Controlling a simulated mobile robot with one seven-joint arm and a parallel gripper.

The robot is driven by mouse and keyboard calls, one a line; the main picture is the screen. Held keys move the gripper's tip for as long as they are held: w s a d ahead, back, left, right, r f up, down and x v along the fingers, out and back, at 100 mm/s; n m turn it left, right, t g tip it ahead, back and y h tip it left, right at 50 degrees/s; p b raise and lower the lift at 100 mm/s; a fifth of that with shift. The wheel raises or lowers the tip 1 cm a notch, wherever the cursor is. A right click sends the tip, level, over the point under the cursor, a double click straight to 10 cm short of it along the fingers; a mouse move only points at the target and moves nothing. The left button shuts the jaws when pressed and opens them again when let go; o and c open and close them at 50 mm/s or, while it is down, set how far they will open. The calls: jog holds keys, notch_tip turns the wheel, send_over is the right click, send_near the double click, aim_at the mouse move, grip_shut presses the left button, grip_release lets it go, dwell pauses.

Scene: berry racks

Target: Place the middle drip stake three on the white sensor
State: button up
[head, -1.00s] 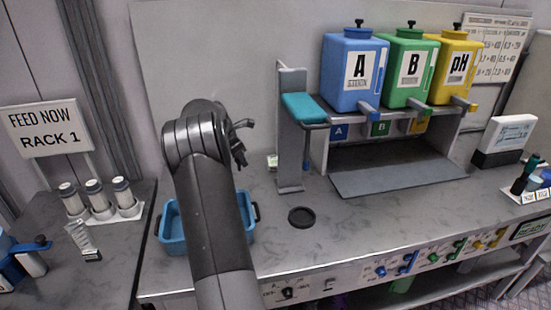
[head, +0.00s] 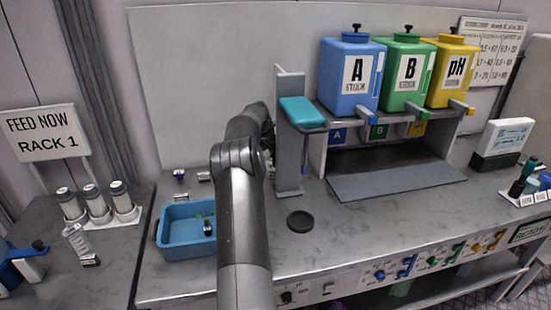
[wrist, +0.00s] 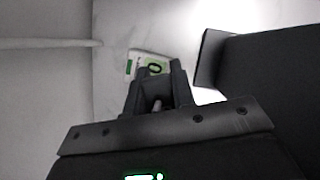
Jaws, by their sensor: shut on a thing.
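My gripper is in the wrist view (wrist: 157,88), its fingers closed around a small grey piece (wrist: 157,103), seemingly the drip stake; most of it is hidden. Just beyond the fingertips lies a white block with a green mark and a green-ringed display, seemingly the white sensor (wrist: 134,65). The fingers overlap its near edge in the picture; I cannot tell whether the held piece touches it. In the head view my arm hides the gripper, beside the grey post. Two small dark-and-silver pieces (head: 179,174) (head: 204,176) lie behind the blue bin.
The grey post (head: 289,140) with a teal pad stands close right of my arm. A blue bin (head: 180,240) with green bits is at left. A black disc (head: 300,221) lies on the bench. Blue, green and yellow tanks (head: 404,75) stand at right.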

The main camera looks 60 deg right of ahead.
jog(key=shift+f, duration=0.75)
jog(key=shift+f, duration=0.1)
jog(key=o, duration=1)
jog(key=shift+c, duration=0.2)
jog(key=v, duration=1.2)
jog(key=shift+w+a, duration=0.15)
